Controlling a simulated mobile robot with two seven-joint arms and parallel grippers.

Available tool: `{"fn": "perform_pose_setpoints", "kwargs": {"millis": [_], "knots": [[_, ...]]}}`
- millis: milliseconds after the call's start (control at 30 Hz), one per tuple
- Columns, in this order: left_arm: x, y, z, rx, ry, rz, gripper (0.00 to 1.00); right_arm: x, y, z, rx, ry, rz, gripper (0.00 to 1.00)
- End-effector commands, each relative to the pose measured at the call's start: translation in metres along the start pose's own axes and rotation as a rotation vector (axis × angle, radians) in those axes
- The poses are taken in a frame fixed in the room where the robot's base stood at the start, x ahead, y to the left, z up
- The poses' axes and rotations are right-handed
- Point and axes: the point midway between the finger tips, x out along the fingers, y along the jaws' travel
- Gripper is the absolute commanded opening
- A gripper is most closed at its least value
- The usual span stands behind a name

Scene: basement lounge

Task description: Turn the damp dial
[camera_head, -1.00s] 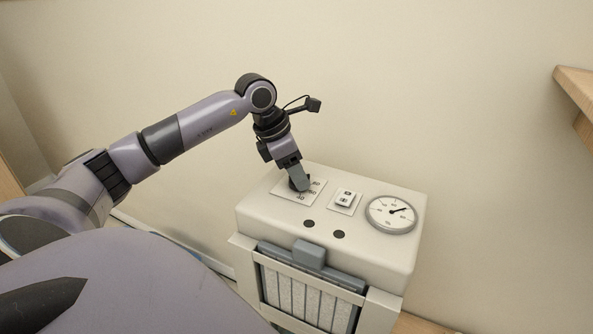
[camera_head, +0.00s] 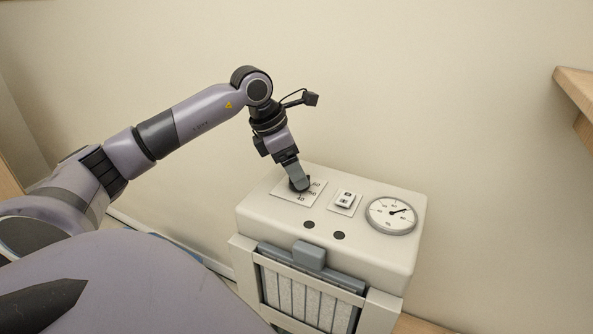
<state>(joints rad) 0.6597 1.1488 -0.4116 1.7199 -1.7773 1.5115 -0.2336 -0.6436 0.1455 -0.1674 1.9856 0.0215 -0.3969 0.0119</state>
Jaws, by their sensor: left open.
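The dial (camera_head: 299,187) is a dark round knob on a pale square plate (camera_head: 282,190) with printed numbers. It sits at the left of the top of a white box-shaped machine (camera_head: 270,217). My left gripper (camera_head: 298,184) points down at the dial, its fingertips at or just over the knob. It hides most of the knob, and I cannot tell whether the fingers touch it. My right gripper is not in view.
A small switch plate (camera_head: 345,199) and a round gauge (camera_head: 391,215) sit to the right on the machine's top. A grey-tabbed filter (camera_head: 310,254) is in its front. The wall stands close behind. A wooden shelf (camera_head: 577,92) juts in at the upper right.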

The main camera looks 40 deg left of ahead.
Motion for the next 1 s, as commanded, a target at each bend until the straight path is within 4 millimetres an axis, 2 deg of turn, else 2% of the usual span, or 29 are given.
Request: {"fn": "perform_pose_setpoints", "kwargs": {"millis": [200,367,1000], "knots": [[-0.038,0.001,0.0,0.0,-0.002,0.004,0.73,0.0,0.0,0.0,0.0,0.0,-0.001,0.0],[-0.053,0.0,0.001,0.0,-0.002,0.002,0.73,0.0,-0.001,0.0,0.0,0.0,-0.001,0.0],[-0.056,0.0,0.0,0.0,0.0,0.0,0.73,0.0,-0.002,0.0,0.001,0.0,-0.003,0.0]]}}
